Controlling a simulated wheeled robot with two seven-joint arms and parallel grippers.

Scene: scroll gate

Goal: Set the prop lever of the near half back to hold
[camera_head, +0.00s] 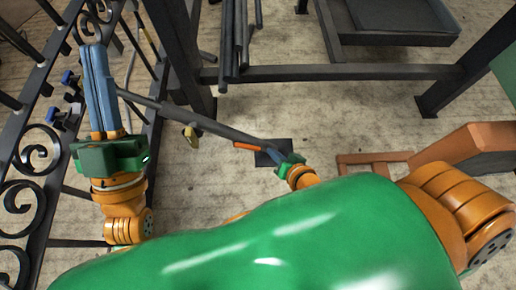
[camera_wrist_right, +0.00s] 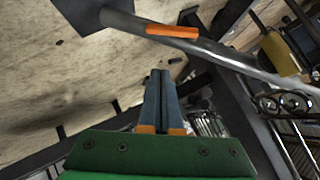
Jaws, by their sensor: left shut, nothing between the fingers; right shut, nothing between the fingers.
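A long grey bar (camera_head: 225,130) with an orange band (camera_head: 247,146) slants from the gate toward a dark plate on the floor; it may be the prop lever, but I cannot tell for certain. In the right wrist view the bar (camera_wrist_right: 225,52) and its orange band (camera_wrist_right: 172,31) lie beyond the fingertips. My right gripper (camera_head: 277,156) is shut and empty near the bar's lower end, and its fingers (camera_wrist_right: 160,73) point toward the bar with a gap. My left gripper (camera_head: 94,48) is shut and empty over the scroll gate (camera_head: 40,150). My green right arm hides part of the floor.
A yellow block (camera_head: 192,137) sits by the bar and also shows in the right wrist view (camera_wrist_right: 280,55). Blue fittings (camera_head: 70,80) are on the gate. The dark plate (camera_head: 272,152) lies on the floor. A dark steel frame (camera_head: 340,73) stands behind.

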